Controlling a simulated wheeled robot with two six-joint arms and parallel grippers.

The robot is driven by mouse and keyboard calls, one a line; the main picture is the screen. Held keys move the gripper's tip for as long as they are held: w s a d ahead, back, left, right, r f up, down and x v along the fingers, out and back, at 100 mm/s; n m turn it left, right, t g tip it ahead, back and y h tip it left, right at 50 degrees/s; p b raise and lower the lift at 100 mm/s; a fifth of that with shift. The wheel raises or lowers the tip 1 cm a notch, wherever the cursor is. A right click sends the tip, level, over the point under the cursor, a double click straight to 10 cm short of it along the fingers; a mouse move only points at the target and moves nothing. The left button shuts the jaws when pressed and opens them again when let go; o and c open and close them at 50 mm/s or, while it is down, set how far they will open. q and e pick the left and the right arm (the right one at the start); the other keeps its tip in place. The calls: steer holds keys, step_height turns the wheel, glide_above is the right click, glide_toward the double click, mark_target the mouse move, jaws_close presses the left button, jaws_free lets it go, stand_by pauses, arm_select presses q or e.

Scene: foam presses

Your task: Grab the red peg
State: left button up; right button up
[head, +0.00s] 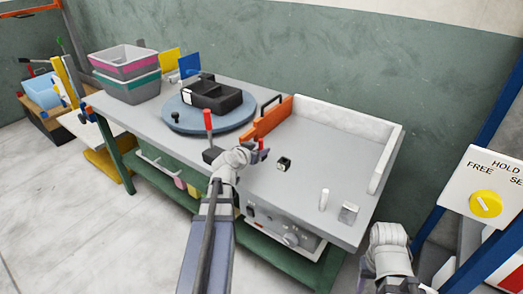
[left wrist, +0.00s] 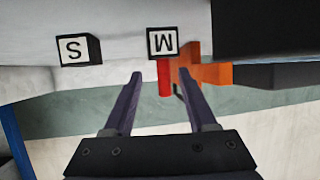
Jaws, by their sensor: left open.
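The gripper hides most of the peg there.
An orange fence (head: 267,117) is behind the peg. A red-handled lever (head: 208,122) stands left of my gripper. A blue turntable (head: 180,115) carries a black tray. The bench's right part (head: 325,160) is mostly clear.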

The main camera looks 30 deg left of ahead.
arm_select(q)
steer(key=shift+x, duration=0.95)
steer(key=x, duration=0.1)
steer(key=b+x, duration=0.1)
steer(key=x, duration=0.2)
steer(key=shift+w+a+r, duration=0.2)
steer(key=shift+w+a, duration=0.05)
steer(key=shift+r, duration=0.1)
steer(key=shift+s, duration=0.1)
steer(key=shift+c, duration=0.3)
jaws_close()
